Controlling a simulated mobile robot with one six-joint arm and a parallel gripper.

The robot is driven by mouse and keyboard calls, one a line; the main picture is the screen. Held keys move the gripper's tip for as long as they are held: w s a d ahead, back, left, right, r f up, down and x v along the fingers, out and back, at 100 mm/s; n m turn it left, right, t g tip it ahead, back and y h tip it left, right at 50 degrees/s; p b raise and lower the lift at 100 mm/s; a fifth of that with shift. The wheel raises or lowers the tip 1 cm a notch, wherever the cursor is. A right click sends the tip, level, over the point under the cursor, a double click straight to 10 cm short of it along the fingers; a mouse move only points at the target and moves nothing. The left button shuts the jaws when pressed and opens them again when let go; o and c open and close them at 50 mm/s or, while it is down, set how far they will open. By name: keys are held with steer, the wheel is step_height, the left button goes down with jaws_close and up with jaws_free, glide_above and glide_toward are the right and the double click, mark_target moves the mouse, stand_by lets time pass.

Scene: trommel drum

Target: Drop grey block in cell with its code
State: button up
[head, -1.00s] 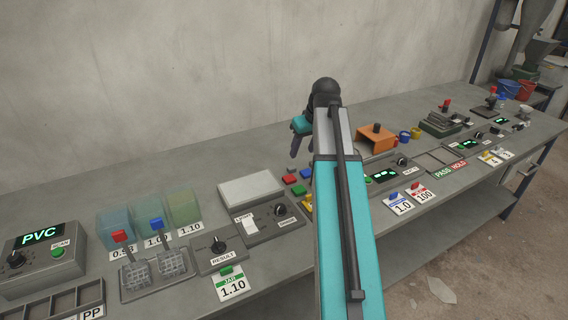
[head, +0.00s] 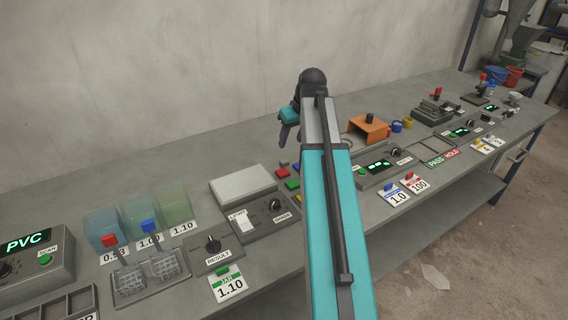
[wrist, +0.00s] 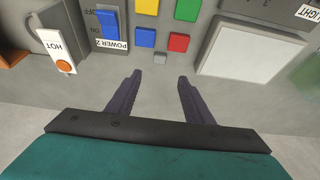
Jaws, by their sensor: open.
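A small grey block (wrist: 160,58) lies on the bench in the wrist view, just below a blue block (wrist: 145,37) and a red block (wrist: 179,42). My gripper (wrist: 158,78) is open and empty, its two dark fingers apart and pointing toward the blocks. The grey block is ahead of the fingertips, between their lines. A divided cell tray (head: 66,302) is partly cut off at the lower left. A scanner box (head: 62,262) behind it shows PVC in green.
A pale plate (head: 243,184) on a grey unit stands left of the blocks. An orange hood (head: 368,130) is to the right. The wall runs close behind the bench.

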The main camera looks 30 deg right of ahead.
glide_toward(284, 160)
steer(key=shift+x, duration=1.4)
steer(key=shift+a+f, duration=0.1)
steer(key=shift+a, duration=0.05)
steer(key=shift+p+x, duration=0.6)
steer(key=shift+x, duration=1.85)
steer(key=shift+s, duration=0.1)
jaws_close()
step_height(284, 160, up, 10)
steer(key=shift+b, duration=0.45)
